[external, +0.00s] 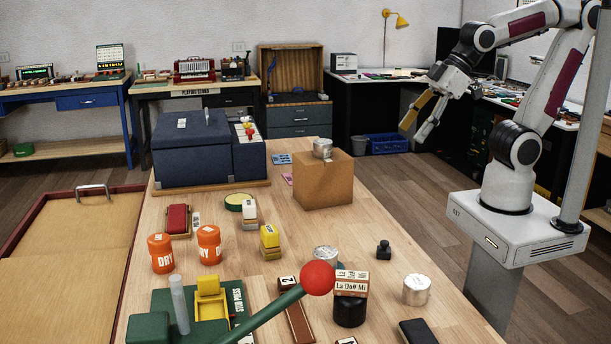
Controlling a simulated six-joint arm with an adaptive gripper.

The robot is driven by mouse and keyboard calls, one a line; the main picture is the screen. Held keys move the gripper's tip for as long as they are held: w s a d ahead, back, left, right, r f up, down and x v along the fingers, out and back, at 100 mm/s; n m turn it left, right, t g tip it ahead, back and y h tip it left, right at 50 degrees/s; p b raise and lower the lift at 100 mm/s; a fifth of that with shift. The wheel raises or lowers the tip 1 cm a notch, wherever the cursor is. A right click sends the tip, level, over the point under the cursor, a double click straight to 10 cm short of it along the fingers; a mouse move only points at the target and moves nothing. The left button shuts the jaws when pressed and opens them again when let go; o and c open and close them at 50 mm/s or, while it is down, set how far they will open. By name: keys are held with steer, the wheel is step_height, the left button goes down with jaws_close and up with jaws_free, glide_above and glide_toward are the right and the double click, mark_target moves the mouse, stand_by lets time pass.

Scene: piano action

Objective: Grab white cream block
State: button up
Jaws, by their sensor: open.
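My gripper (413,132) is at the upper right, raised beyond the table's right edge, with its fingers apart and nothing between them. A small white or cream block (249,209) stands upright near the middle of the table, far to the left of my gripper and lower in the picture. A cream block with printed lettering (352,281) sits on a dark round base at the front right. Which of the two the task means, I cannot tell.
A yellow block (270,237) stands close to the small white block. A cardboard box (323,182) with a tin on top stands behind. Orange jars (209,244) are at left. A green lever with a red ball (318,278) juts across the front.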

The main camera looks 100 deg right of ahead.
steer(key=w+d+f+t, duration=0.1)
steer(key=w+d+f, duration=0.25)
steer(key=w, duration=0.45)
steer(key=w+d+f+t+h, duration=0.15)
steer(key=w+d, duration=0.25)
steer(key=w, duration=0.4)
steer(key=w+d+f+t, duration=0.1)
steer(key=w+d+f, duration=0.2)
steer(key=w, duration=0.5)
steer(key=w+d+f+t, duration=0.1)
steer(key=w+d+f, duration=0.3)
steer(key=w+f, duration=0.15)
steer(key=t+y, duration=0.1)
steer(key=t, duration=0.1)
glide_toward(250, 214)
steer(key=d, duration=0.1)
steer(key=w+d, duration=0.1)
steer(key=d, duration=0.1)
steer(key=shift+w+r, duration=0.15)
steer(key=shift+r, duration=0.15)
steer(key=shift+w+d+f+y, duration=0.1)
steer(key=shift+f+y, duration=0.05)
steer(key=shift+f, duration=0.3)
steer(key=shift+d+f+y, duration=0.1)
steer(key=shift+f, duration=0.4)
steer(key=shift+x, duration=1.2)
steer(key=shift+w, duration=0.15)
steer(key=shift+w, duration=0.1)
